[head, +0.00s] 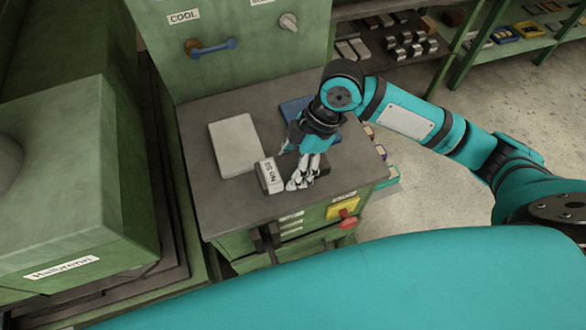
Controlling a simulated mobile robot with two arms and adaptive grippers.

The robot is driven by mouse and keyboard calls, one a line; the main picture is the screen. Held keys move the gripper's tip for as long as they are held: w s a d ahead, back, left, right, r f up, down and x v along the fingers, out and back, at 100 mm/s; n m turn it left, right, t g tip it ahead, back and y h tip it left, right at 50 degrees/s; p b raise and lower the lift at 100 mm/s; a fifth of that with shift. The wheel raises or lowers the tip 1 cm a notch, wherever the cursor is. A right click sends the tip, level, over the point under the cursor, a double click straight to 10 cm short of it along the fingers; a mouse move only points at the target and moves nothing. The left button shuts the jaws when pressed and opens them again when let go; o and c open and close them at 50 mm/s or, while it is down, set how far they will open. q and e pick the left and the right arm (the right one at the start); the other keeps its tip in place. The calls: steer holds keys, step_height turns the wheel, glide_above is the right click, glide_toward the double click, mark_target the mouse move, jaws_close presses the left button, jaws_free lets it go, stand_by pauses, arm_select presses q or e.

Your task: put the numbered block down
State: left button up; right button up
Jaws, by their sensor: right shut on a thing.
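The numbered block (269,176) is a small pale block with dark lettering that seems to read "NO 50". It is at the grey tabletop (225,205) of the green cabinet, just left of my right gripper's fingers. My right gripper (298,172) reaches down from the right and is shut on the block. The fingers partly overlap, and I cannot tell whether the block's underside touches the top. My left gripper is not in view.
A pale flat slab (235,145) lies left of the block. A blue flat thing (296,108) lies behind my gripper, partly hidden. A green panel with a blue handle (212,47) rises behind. The tabletop's front left is clear. A yellow and red switch (343,209) is on the front.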

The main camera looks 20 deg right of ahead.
steer(key=shift+f, duration=1.7)
steer(key=o, duration=1.6)
steer(key=shift+f, duration=0.15)
steer(key=shift+c, duration=0.2)
